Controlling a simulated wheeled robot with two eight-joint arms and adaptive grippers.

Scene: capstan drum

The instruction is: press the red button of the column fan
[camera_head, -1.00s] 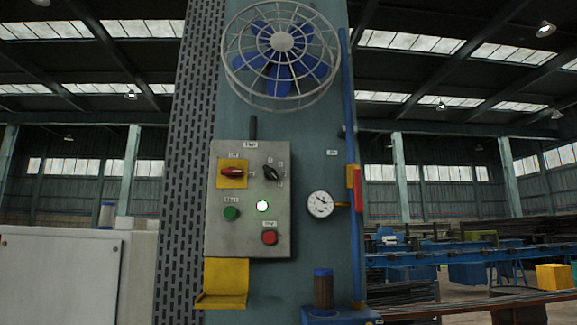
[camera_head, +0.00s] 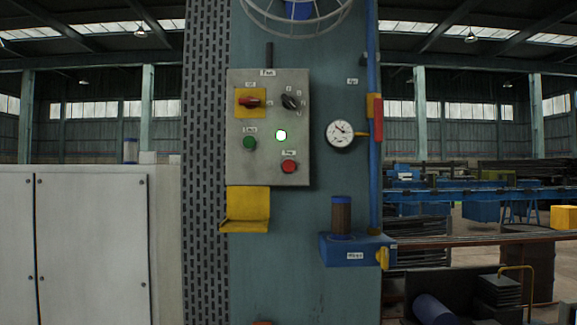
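The column fan (camera_head: 297,14) is at the top of the teal column, its cage cut off by the picture's upper edge. Below it a grey control box (camera_head: 240,176) is fixed to the column. The red button (camera_head: 289,166) sits at the box's lower right, under a small label. A green button (camera_head: 250,143) is at the lower left, and a lit whitish-green lamp (camera_head: 281,135) is between them. A red switch on a yellow plate (camera_head: 241,109) and a black knob (camera_head: 290,101) are above. Neither gripper is in the picture.
A yellow bracket (camera_head: 247,207) hangs under the box. To the right are a pressure gauge (camera_head: 340,134), a blue pipe with a red lever (camera_head: 378,119), and a blue unit (camera_head: 340,250). White cabinets (camera_head: 92,240) stand at left. Nothing visible covers the box's front.

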